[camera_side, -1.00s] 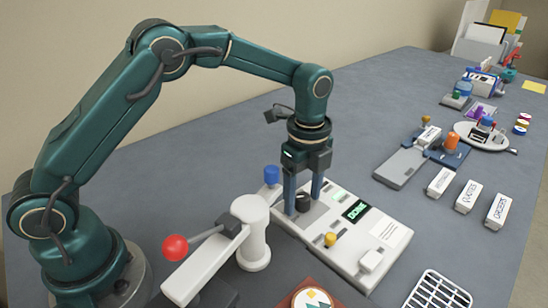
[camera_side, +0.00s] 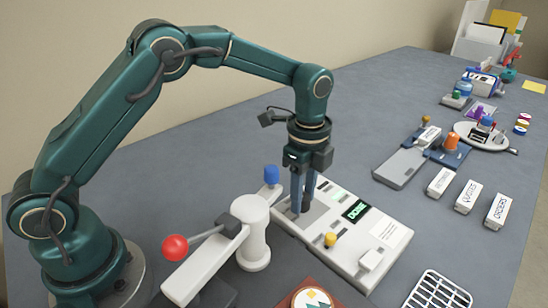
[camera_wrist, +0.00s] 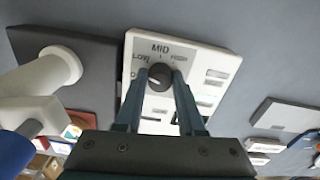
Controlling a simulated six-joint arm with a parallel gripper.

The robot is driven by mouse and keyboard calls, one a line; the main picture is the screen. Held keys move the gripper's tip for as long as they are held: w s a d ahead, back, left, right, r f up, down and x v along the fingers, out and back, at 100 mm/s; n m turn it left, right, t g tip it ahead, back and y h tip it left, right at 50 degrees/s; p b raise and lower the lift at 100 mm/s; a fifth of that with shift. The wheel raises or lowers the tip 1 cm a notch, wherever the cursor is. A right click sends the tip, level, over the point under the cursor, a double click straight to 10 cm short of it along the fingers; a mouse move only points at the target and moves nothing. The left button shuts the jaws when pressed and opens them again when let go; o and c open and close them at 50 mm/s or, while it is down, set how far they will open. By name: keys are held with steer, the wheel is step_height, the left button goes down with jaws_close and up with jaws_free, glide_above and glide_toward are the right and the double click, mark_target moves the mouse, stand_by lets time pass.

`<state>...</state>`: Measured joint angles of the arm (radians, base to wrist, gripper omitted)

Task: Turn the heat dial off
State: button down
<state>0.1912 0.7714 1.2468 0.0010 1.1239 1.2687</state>
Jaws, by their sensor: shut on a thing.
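The dark round heat dial (camera_wrist: 160,76) sits on the white control panel (camera_wrist: 205,60), with LOW, MID and HIGH printed around it and part of another mark at the left. A small pale mark shows on the dial's lower left; its exact setting is hard to read. My gripper (camera_wrist: 161,80) is shut on the dial, one finger on each side. In the side view my gripper (camera_side: 301,208) points straight down at the panel (camera_side: 325,235), and its fingers hide most of the dial.
A white post (camera_side: 254,235) with a red-knobbed lever (camera_side: 175,248) and a blue knob (camera_side: 271,174) stands close left of my gripper. Labelled white blocks (camera_side: 468,196) lie to the right.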

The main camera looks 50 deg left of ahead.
steer(key=n, duration=0.4)
steer(key=shift+n, duration=1.8)
steer(key=c, duration=0.5)
jaws_free()
steer(key=shift+r, duration=2.6)
